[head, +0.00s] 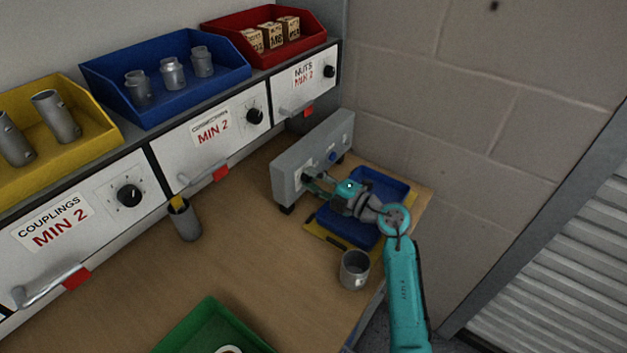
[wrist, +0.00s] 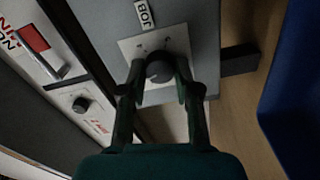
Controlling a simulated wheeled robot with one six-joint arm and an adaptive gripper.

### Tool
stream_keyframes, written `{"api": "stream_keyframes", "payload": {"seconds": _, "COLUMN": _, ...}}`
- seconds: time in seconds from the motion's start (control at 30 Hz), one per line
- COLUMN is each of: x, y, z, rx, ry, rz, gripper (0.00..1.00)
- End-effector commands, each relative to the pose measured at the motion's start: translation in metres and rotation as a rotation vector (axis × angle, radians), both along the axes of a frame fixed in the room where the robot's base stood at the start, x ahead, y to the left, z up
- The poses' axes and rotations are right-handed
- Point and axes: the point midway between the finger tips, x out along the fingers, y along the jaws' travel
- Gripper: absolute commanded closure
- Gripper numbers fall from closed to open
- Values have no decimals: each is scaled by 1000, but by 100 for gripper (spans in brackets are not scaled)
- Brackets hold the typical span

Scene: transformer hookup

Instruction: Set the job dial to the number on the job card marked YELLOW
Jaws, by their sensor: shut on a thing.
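The job dial (wrist: 158,68) is a dark round knob on a light square plate, under a label reading JOB (wrist: 145,13) in the wrist view. It is mounted on the grey box (head: 318,158) against the wall end of the bench. My gripper (wrist: 158,80) is shut on the dial, one finger on each side; in the head view my gripper (head: 312,186) reaches the box's front and largely hides the dial. The dial's pointer and numbers are not readable. I see no readable card marked YELLOW.
A blue tray (head: 398,190) lies under my arm, right of the box. A grey cup (head: 354,270) stands near the bench edge; another (head: 185,220) holds something yellow. A green tray (head: 185,335) is in front. Drawers with black knobs line the left.

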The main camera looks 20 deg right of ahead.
Motion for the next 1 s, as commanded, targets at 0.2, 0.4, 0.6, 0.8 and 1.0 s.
{"api": "stream_keyframes", "payload": {"seconds": 0.2, "x": 0, "y": -1, "z": 0, "rx": 164, "ry": 120, "rz": -1, "gripper": 100}}
{"api": "stream_keyframes", "payload": {"seconds": 0.4, "x": 0, "y": -1, "z": 0, "rx": 318, "ry": 231, "rz": -1, "gripper": 100}}
{"api": "stream_keyframes", "payload": {"seconds": 0.6, "x": 1, "y": -1, "z": 0, "rx": 471, "ry": 343, "rz": -2, "gripper": 100}}
{"api": "stream_keyframes", "payload": {"seconds": 0.8, "x": 1, "y": -1, "z": 0, "rx": 625, "ry": 455, "rz": -2, "gripper": 100}}
{"api": "stream_keyframes", "payload": {"seconds": 1.0, "x": 1, "y": -1, "z": 0, "rx": 775, "ry": 564, "rz": -2, "gripper": 100}}
